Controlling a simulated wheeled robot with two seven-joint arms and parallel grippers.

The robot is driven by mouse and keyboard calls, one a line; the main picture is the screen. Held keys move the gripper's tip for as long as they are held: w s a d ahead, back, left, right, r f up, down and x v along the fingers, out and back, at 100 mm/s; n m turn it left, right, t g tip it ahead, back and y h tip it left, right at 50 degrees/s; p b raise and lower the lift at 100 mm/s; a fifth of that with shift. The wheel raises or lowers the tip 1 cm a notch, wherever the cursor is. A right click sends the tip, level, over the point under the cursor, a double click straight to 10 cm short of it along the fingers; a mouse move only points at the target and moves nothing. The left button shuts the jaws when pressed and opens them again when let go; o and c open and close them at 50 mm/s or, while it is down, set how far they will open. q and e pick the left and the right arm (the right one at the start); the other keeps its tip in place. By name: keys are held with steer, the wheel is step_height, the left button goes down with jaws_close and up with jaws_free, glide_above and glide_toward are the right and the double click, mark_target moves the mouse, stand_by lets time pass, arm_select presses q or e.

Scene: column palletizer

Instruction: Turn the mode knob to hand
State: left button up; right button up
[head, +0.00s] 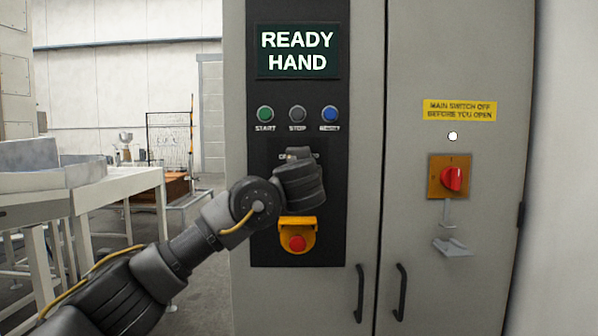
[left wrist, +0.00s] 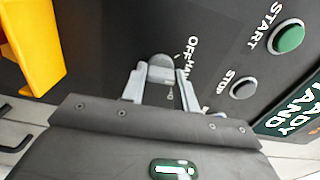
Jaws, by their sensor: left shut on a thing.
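The mode knob (left wrist: 162,68) is a grey rounded piece on the black panel in the left wrist view, with labels reading OFF and part of HAND beside it. My left gripper (left wrist: 160,84) is shut on it, one finger on each side. In the head view my left gripper (head: 298,154) and wrist cover the knob and most of its labels. I cannot tell exactly where the knob points. The display (head: 298,51) at the top of the panel reads READY HAND. My right gripper is in neither view.
Start (head: 265,114), stop (head: 297,114) and reset (head: 330,114) buttons sit above the knob. A red emergency stop button (head: 297,243) in a yellow housing sits just below my wrist. A red main switch (head: 452,179) is on the right door. Metal tables (head: 95,190) stand at left.

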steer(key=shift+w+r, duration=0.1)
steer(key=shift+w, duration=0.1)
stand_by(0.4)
arm_select(q)
steer(key=o, duration=0.9)
steer(key=shift+o, duration=0.3)
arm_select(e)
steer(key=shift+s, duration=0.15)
arm_select(q)
steer(key=shift+s, duration=0.1)
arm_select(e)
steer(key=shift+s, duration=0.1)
arm_select(q)
steer(key=s+b, duration=0.2)
steer(key=s, duration=0.8)
steer(key=shift+s, duration=0.35)
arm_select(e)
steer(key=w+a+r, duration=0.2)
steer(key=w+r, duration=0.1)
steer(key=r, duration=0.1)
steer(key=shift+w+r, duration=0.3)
